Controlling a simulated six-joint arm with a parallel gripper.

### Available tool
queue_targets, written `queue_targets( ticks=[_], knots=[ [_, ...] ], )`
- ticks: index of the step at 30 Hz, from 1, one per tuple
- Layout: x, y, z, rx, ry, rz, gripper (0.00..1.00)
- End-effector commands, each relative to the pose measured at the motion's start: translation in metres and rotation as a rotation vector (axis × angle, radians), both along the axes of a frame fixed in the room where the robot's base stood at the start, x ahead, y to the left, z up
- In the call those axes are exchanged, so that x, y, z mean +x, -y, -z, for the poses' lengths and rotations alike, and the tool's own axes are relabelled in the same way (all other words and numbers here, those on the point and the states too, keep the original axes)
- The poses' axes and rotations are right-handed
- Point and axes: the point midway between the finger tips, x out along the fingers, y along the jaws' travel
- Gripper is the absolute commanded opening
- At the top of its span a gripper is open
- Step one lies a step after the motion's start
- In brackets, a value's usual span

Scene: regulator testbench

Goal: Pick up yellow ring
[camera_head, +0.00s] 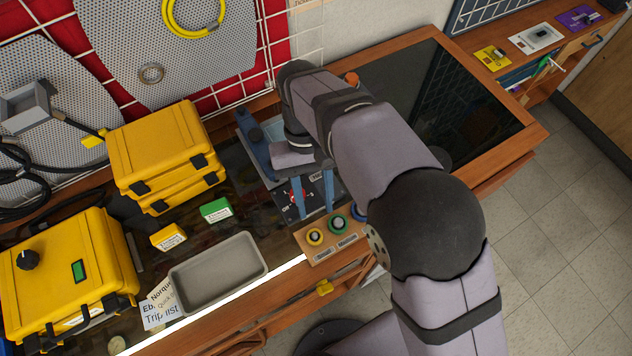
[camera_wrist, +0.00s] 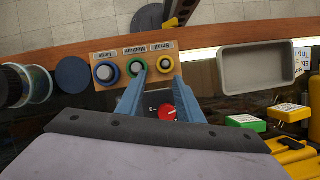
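An empty grey tray (camera_head: 218,273) stands left of the board. A green box (camera_head: 216,210), a small yellow box (camera_head: 168,237) and large yellow cases (camera_head: 165,152) stand further left. A panel with a red knob (camera_wrist: 167,112) lies under my gripper. A yellow coil (camera_head: 192,30) hangs on the pegboard.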

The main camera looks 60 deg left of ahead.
Motion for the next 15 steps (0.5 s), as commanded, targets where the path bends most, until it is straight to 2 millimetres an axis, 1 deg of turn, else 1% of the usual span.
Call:
queue_targets(
  ticks=[1,3,8,15],
  knots=[
    [-0.006,-0.001,0.0,-0.006,-0.001,-0.014,0.33],
    [-0.01,-0.002,0.0,-0.011,-0.001,-0.022,0.33],
    [-0.012,0.0,0.002,-0.013,-0.002,-0.023,0.33],
    [-0.013,0.006,0.017,-0.012,-0.002,-0.023,0.33]
  ],
)
